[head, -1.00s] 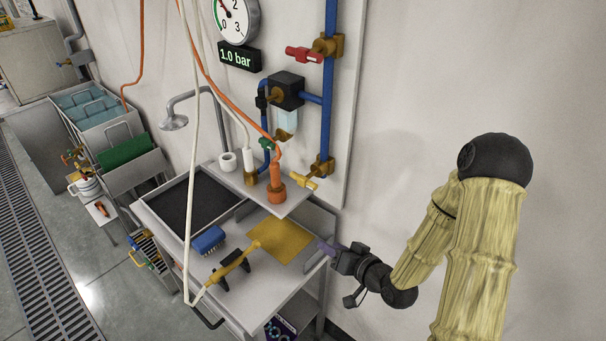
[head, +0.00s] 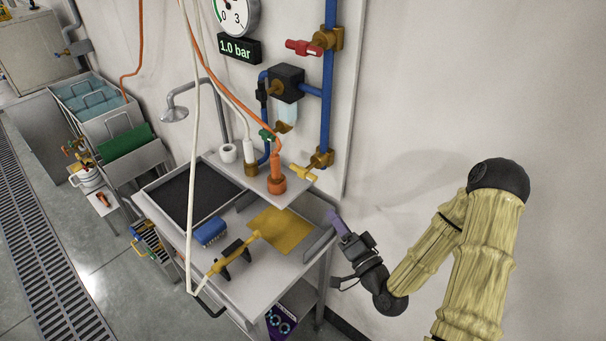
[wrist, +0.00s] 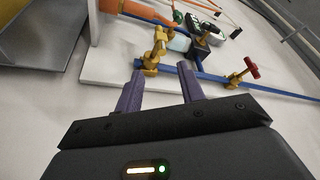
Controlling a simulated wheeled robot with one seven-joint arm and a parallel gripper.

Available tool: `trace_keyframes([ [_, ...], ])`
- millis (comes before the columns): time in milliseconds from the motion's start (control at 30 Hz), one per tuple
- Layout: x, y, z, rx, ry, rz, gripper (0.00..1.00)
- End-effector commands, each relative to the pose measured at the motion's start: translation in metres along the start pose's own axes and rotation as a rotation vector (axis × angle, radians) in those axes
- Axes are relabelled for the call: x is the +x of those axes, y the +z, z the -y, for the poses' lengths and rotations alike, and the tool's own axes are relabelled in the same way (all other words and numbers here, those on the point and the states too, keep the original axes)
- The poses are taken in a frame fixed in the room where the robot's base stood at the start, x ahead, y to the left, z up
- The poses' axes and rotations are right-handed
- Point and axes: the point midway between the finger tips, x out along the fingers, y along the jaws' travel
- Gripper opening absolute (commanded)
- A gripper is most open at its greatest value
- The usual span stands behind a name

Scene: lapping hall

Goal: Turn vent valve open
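A brass valve with a yellow handle (head: 304,172) sits low on the blue vertical pipe, just above the small shelf; I read no label on it. In the wrist view the yellow-handled valve (wrist: 157,48) lies just beyond my fingertips. A brass valve with a red handle (head: 304,47) is higher on the same pipe, and this red handle (wrist: 252,68) shows at right in the wrist view. My gripper (head: 335,218) is below and right of the yellow handle, apart from it. In the wrist view my gripper (wrist: 161,74) has its purple fingers spread with nothing between them.
A pressure gauge (head: 237,14) hangs above a display (head: 240,50) reading 1.0 bar. The shelf (head: 235,178) holds an orange fitting (head: 277,179) with an orange hose. Below is a bench with a yellow sheet (head: 281,229) and a blue brush (head: 210,231). The wall at right is clear.

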Motion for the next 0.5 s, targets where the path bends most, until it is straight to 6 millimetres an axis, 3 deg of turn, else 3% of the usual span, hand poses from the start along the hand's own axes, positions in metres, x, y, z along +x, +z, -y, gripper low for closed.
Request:
trace_keyframes([
  [500,0.023,0.003,-0.003,-0.004,-0.002,0.000,0.39],
])
